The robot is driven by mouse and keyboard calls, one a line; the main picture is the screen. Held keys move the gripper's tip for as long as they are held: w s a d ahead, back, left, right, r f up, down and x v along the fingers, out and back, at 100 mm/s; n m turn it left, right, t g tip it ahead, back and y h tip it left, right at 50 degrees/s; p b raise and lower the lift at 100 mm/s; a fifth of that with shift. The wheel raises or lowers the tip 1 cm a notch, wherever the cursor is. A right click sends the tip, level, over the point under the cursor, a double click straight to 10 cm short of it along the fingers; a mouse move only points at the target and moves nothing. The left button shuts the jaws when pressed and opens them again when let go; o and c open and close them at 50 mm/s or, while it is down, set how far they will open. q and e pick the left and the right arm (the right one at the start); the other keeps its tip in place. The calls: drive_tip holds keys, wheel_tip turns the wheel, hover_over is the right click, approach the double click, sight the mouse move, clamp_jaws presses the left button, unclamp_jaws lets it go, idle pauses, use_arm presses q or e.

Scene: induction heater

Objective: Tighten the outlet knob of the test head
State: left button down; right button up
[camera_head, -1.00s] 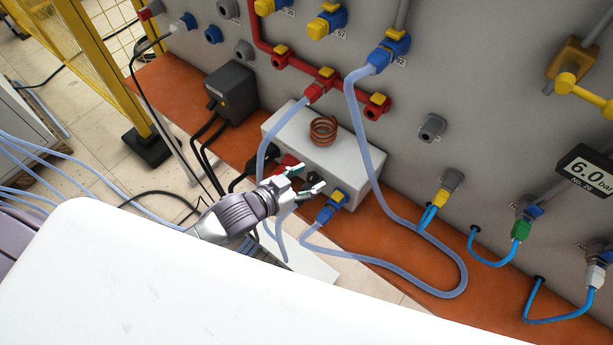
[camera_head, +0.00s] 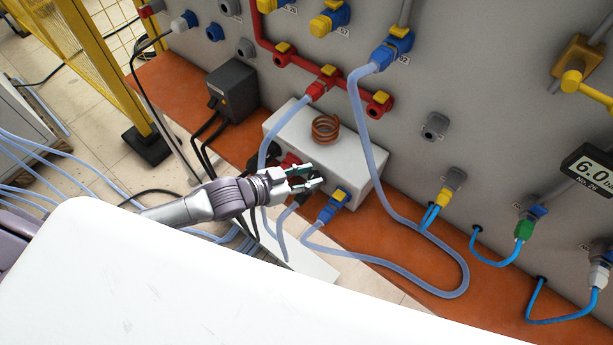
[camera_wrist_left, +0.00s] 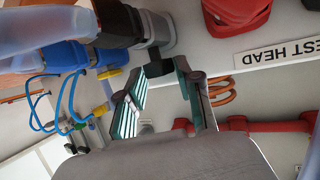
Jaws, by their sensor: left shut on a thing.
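The test head is a white box (camera_head: 355,178) with a copper coil on top, standing on the orange-brown ledge. In the left wrist view its white face (camera_wrist_left: 205,50) carries a partly visible "TEST HEAD" label (camera_wrist_left: 278,53). My left gripper (camera_head: 313,181) reaches the front of the box from the left. In the wrist view my left gripper (camera_wrist_left: 170,68) is shut on a dark grey knob (camera_wrist_left: 155,28) at the box face, beside a dark fitting. In the head view the fingers mostly hide this knob. My right gripper is not in view.
A blue hose connector (camera_head: 335,205) sits right of my gripper, and a red fitting (camera_head: 290,160) behind it. Clear hoses (camera_head: 430,292) loop around the box. A dark box (camera_head: 232,90) stands at left. A white surface (camera_head: 150,280) fills the lower left.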

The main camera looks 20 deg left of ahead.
use_arm(q)
drive_tip(key=shift+r+m+g+h, duration=0.1)
drive_tip(key=shift+m+g+h, duration=0.2)
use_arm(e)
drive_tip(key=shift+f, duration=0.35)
use_arm(q)
drive_tip(key=c, duration=0.8)
unclamp_jaws()
drive_tip(key=shift+o, duration=0.2)
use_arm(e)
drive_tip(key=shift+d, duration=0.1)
use_arm(q)
drive_tip(key=shift+s+a, duration=0.3)
drive_tip(key=shift+a, duration=0.05)
drive_tip(key=v, duration=1.1)
drive_tip(key=shift+r, duration=0.2)
drive_tip(key=shift+d, duration=0.15)
